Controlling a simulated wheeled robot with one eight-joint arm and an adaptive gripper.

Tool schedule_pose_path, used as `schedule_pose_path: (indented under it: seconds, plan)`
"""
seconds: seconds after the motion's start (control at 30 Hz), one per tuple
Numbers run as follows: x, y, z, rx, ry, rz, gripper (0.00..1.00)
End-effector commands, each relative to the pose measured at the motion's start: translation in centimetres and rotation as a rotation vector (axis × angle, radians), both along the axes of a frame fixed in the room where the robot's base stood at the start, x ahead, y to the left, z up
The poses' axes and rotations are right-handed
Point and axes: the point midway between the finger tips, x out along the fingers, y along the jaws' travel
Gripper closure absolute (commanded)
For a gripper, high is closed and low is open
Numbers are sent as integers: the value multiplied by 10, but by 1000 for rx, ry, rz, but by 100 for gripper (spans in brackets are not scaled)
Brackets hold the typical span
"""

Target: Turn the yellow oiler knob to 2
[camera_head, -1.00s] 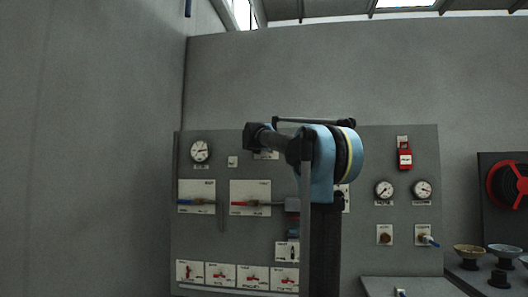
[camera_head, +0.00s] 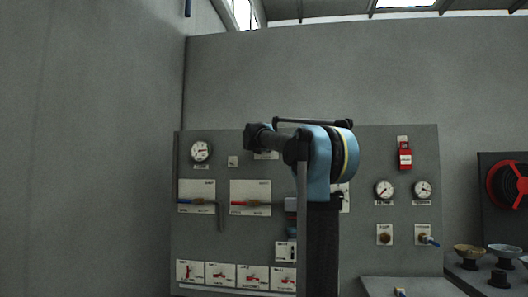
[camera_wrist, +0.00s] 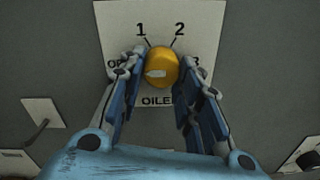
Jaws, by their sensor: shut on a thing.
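The yellow oiler knob (camera_wrist: 162,61) is at the top middle of the wrist view. It sits on a white label plate (camera_wrist: 207,22) marked 1 and 2 above the knob and OILER below. A pale bar mark on the knob lies nearly level, on its left side, and does not line up with the 2. My gripper (camera_wrist: 163,67) is shut on the knob, one blue-grey finger on each side. The fingers partly cover the left-hand marking, the 3 and the end of the word OILER. In the head view my arm hides the knob and gripper.
The grey panel (camera_head: 270,225) also carries gauges (camera_head: 201,151), a blue-handled lever (camera_head: 185,202), a red-handled lever (camera_head: 243,203), a red lockout (camera_head: 405,156) and small knobs (camera_head: 385,237). A lever (camera_wrist: 38,131) is at the left of the wrist view. Bowls (camera_head: 470,251) stand at the right.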

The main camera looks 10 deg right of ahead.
Motion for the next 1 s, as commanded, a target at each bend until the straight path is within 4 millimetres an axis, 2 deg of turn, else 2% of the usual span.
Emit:
schedule_pose_path:
  seconds: [0.37,1.0]
  plan:
    - [0,0,0,191,-62,-2,92]
    - [0,1,2,768,-250,-4,92]
